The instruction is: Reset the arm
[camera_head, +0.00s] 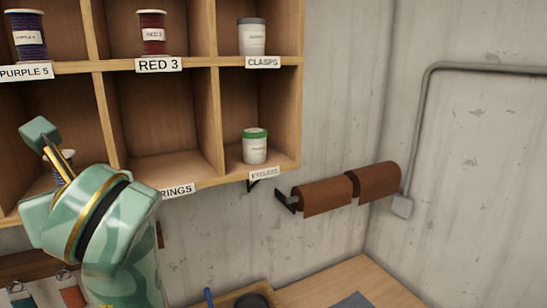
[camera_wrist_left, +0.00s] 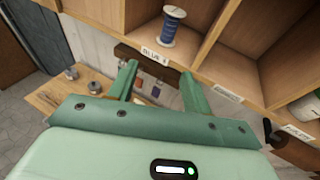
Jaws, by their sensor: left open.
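My left arm rises from the bottom left in the head view, with its green gripper (camera_head: 45,145) raised in front of the lower left cubby of the shelf (camera_head: 208,130). In the left wrist view the gripper (camera_wrist_left: 158,72) has its two fingers spread apart with nothing between them. A blue spool (camera_wrist_left: 173,26) stands in a cubby just beyond the fingertips, apart from them, above a BLUE label. In the head view a spool (camera_head: 62,160) in that lower left cubby is mostly hidden behind the gripper. My right gripper is not in view.
The upper cubbies hold a purple spool (camera_head: 27,36), a red spool (camera_head: 152,33) and a CLASPS jar (camera_head: 252,38). A green-lidded jar (camera_head: 254,147) stands below. Brown leather rolls (camera_head: 324,196) hang on the wall. A workbench (camera_head: 372,281) lies lower right. The lower middle cubby is empty.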

